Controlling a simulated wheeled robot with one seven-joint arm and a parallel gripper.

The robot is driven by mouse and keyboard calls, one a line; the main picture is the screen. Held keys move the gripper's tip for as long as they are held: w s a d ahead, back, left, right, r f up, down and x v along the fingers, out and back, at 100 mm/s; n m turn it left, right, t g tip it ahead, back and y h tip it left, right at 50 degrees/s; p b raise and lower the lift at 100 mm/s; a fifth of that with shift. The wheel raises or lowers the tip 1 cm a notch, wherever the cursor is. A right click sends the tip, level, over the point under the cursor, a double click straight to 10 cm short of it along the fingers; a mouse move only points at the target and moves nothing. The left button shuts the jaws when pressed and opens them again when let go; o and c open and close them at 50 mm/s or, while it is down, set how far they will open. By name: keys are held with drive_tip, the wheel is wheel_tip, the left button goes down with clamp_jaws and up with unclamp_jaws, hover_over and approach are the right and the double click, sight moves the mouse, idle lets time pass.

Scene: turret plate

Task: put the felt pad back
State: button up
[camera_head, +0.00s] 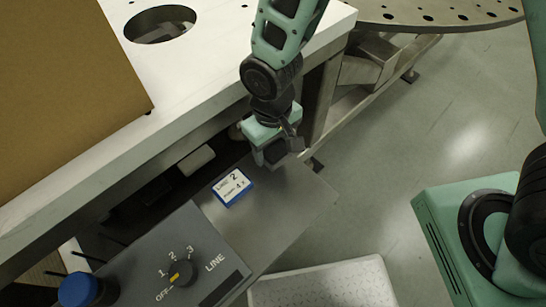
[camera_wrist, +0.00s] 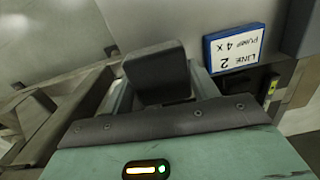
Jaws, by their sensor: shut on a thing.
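My gripper (camera_head: 276,154) hangs beside the white table's edge, above a grey lower surface. It is shut on a dark grey block with rounded corners, which appears to be the felt pad (camera_wrist: 155,68). In the wrist view the pad sits between the fingers, and its lower part is hidden by the gripper body. In the head view it shows only as a small dark shape below the gripper. It looks clear of the surface, though the gap is hard to judge.
A blue-edged card (camera_head: 232,187) reading "LINE 2 PUMP 4 X" lies left of my gripper. A grey control box (camera_head: 215,262) with a dial is nearer. A pale block (camera_head: 196,160) sits under the white table (camera_head: 215,65). A brown box (camera_head: 65,85) stands on that table.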

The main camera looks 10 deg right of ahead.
sight(273, 158)
drive_tip(key=shift+f, duration=2.4)
drive_tip(key=shift+f, duration=0.15)
drive_tip(key=o, duration=1.3)
